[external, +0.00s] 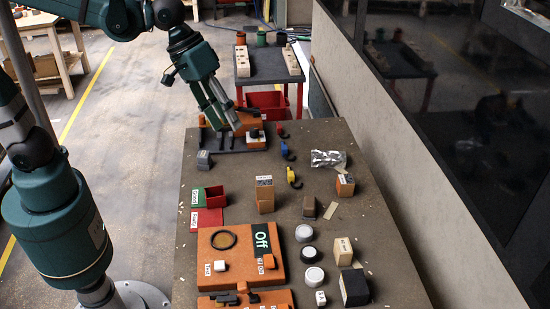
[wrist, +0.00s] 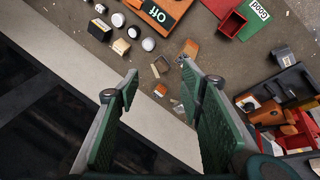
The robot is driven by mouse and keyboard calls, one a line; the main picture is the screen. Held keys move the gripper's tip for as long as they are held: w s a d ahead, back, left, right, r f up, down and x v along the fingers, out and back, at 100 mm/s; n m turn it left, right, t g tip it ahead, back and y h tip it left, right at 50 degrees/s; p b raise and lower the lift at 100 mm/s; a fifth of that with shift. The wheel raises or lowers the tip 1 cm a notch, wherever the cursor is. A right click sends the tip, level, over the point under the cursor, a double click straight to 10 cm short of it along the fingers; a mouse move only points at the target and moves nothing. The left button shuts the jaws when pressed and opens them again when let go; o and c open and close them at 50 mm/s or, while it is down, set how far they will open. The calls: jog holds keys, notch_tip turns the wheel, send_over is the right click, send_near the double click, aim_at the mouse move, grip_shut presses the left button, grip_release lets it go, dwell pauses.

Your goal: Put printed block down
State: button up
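My gripper (external: 226,120) hangs over the far left end of the workbench, above the dark tool tray. In the wrist view its two green fingers (wrist: 160,78) are wide apart with nothing between them. Several blocks bear print, and I cannot tell which one the task names. A tall orange-brown printed block (external: 264,195) stands upright mid-bench; it also shows in the wrist view (wrist: 190,48). A smaller printed block (external: 345,185) sits near the right edge, and a wooden printed block (external: 343,250) is nearer the front. All are apart from my gripper.
The dark tray (external: 226,143) holds orange and dark parts. Red and green bins (external: 209,205), an orange Off panel (external: 232,256), round lids (external: 312,277), a dark block (external: 309,207), hooks (external: 293,177) and foil (external: 328,158) crowd the bench. A wall (external: 400,130) borders the right.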

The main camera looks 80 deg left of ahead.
jog(key=s+a+f+m+t+y, duration=0.1)
jog(key=s+a+m, duration=0.2)
jog(key=s, duration=0.6)
jog(key=s+a+f+m+t, duration=0.1)
jog(key=s+a+f+m, duration=0.1)
jog(key=s, duration=0.7)
jog(key=shift+a+f+m+t+y, duration=0.35)
jog(key=shift+a+m, duration=0.25)
jog(key=shift+m, duration=0.4)
